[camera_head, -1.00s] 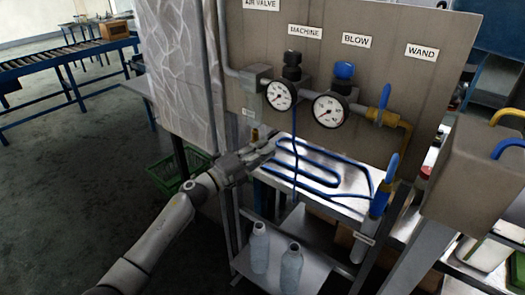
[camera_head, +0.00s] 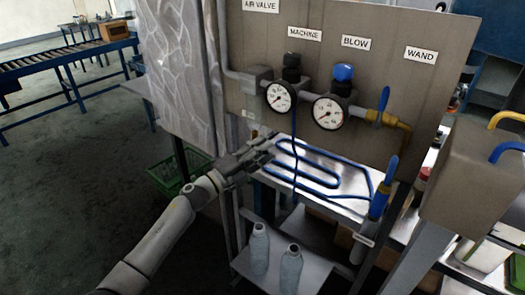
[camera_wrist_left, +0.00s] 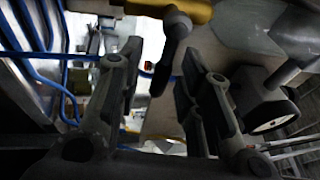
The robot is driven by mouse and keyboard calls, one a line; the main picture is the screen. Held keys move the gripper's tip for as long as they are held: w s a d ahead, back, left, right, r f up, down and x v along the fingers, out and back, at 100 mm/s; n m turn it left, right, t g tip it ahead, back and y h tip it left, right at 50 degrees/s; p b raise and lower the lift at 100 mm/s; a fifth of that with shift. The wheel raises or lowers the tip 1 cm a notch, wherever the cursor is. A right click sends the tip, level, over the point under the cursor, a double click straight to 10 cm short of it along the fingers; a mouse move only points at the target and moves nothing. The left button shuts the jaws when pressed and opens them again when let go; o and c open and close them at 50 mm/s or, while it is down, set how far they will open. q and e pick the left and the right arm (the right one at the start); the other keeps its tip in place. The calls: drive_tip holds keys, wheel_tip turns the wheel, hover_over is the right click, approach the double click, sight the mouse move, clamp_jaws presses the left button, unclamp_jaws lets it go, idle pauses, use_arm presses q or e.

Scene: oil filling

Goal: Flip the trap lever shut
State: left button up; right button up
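A dark lever (camera_wrist_left: 175,52) hangs from a brass fitting (camera_wrist_left: 150,8) at the top of the left wrist view. I take it to be the trap lever. Its rounded lower end lies between the two fingers in that picture; no contact shows. My left gripper (camera_head: 271,143) is open with a wide gap, at the left of the panel below the gauges. Its fingers also show in the left wrist view (camera_wrist_left: 158,88). In the head view the gripper hides the lever and brass fitting. My right gripper is not in view.
Two gauges (camera_head: 280,97) (camera_head: 328,113) and their pipe are right above the gripper. A blue hose (camera_head: 310,165) lies on a metal shelf (camera_head: 345,205) beside it. Two bottles (camera_head: 260,248) (camera_head: 291,268) stand on the lower shelf. A green crate (camera_head: 165,176) is on the floor.

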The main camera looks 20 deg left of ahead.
use_arm(q)
drive_tip(key=v, duration=1.1)
drive_tip(key=shift+s+a, duration=0.25)
drive_tip(key=shift+s, duration=0.05)
drive_tip(key=shift+f, duration=0.1)
